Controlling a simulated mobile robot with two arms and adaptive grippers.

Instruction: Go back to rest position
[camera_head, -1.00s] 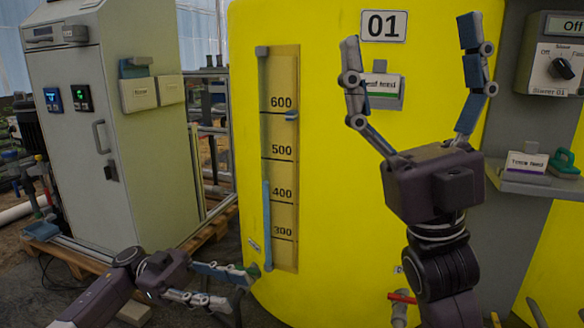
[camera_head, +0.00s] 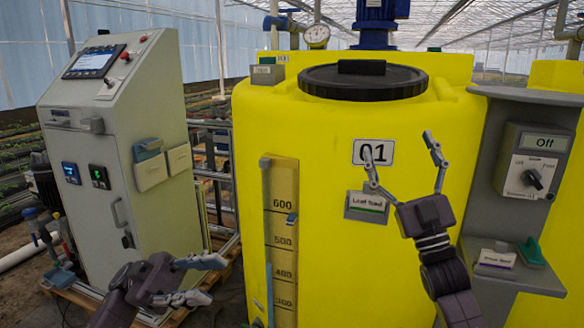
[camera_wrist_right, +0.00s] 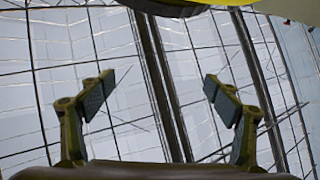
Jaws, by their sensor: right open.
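My right gripper (camera_head: 403,160) is raised in front of the yellow tank (camera_head: 340,250), with its fingers spread and pointing up. It is empty. In the right wrist view the right gripper's fingertips (camera_wrist_right: 161,83) are wide apart, with only the greenhouse glazing behind them. My left gripper (camera_head: 215,281) is low, between the grey control cabinet (camera_head: 95,185) and the tank. Its fingers point right and are apart, with nothing seen between them.
A sign "01" (camera_head: 374,152) and a "Leaf feed" card holder (camera_head: 366,206) are on the tank, partly behind the right gripper. At the right stands a grey panel with a selector switch box (camera_head: 530,165) and a shelf (camera_head: 520,276) holding a card and a green object.

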